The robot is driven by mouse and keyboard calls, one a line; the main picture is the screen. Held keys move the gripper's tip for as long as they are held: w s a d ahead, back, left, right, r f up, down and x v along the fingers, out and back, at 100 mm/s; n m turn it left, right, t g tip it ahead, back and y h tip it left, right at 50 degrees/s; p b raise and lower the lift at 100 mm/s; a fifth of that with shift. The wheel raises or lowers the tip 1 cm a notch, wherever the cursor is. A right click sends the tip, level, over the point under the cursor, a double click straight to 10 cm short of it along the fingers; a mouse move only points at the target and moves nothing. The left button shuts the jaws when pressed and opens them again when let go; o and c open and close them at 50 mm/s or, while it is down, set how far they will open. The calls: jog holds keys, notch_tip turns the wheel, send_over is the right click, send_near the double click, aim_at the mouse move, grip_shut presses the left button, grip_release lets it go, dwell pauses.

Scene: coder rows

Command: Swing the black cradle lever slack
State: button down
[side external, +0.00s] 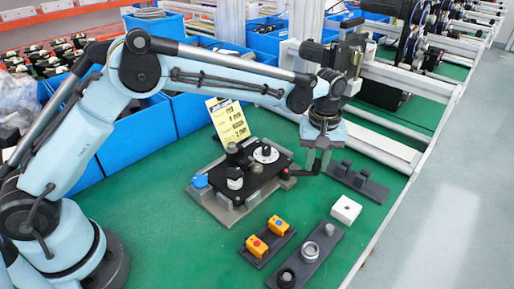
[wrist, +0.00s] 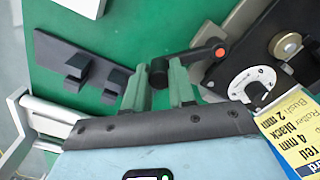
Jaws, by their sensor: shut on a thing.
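The black cradle lever (wrist: 188,58) shows in the wrist view. It runs from a pivot with a red-orange cap (wrist: 220,52) at the edge of the dark cradle plate (wrist: 240,80) leftward to a rounded end knob. My gripper (wrist: 163,88) has its two greenish fingers on either side of that knob and is shut on it. In the side external view my gripper (side external: 314,168) points down at the right edge of the cradle fixture (side external: 222,210). The lever there is small and partly hidden by the fingers.
The fixture carries a white dial (side external: 266,154) and a yellow label card (side external: 228,120). A dark rack with blocks (side external: 370,188) and a white block (side external: 346,209) stand to the right. Orange blocks (side external: 257,245) and a ring holder (side external: 310,251) sit in front. Blue bins (side external: 195,110) stand behind.

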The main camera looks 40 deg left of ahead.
jog(key=shift+w+a+n, duration=0.25)
jog(key=shift+a+n, duration=0.05)
jog(key=shift+n, duration=0.3)
jog(key=c, duration=0.9)
grip_release()
jog(key=shift+c, duration=0.2)
notch_tip(320, 180, up, 12)
jog(key=shift+a+r, duration=0.1)
